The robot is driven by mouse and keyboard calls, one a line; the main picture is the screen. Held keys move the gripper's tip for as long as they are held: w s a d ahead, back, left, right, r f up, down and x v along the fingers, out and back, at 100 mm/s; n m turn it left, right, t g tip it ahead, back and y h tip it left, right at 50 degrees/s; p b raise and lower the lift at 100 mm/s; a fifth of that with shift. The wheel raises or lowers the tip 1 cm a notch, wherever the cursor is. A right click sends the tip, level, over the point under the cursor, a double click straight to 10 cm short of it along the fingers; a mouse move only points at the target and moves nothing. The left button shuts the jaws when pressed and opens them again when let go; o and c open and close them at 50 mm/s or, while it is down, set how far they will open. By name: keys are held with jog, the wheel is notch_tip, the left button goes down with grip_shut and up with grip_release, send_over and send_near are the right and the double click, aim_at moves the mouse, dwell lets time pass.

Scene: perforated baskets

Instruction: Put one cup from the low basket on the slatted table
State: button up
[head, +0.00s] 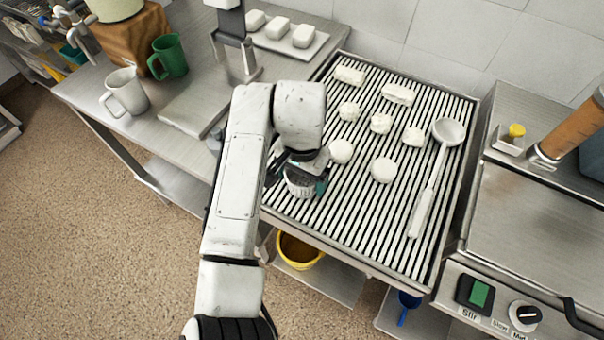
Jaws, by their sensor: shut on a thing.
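The slatted table (345,215) stands in the middle, its dark gaps running between pale slats. My gripper (299,180) is over its front left edge, partly hidden by my own wrist. It is shut on a small white ribbed cup (300,187). I cannot tell whether the cup touches the slats or hangs just above them. No basket that is clearly the low basket shows. A yellow round container (300,253) stands on a shelf below the table's front edge.
Several white lumps (383,170) and a white ladle (430,185) lie on the slats. Bare slats show at the front middle. A green mug (168,57) and a white jug (125,93) stand on the left counter. A control panel (495,295) is at right.

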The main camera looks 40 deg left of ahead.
jog(key=shift+f, duration=0.2)
jog(key=shift+f, duration=0.15)
jog(key=o, duration=0.8)
notch_tip(320, 180, up, 12)
jog(key=shift+r, duration=0.2)
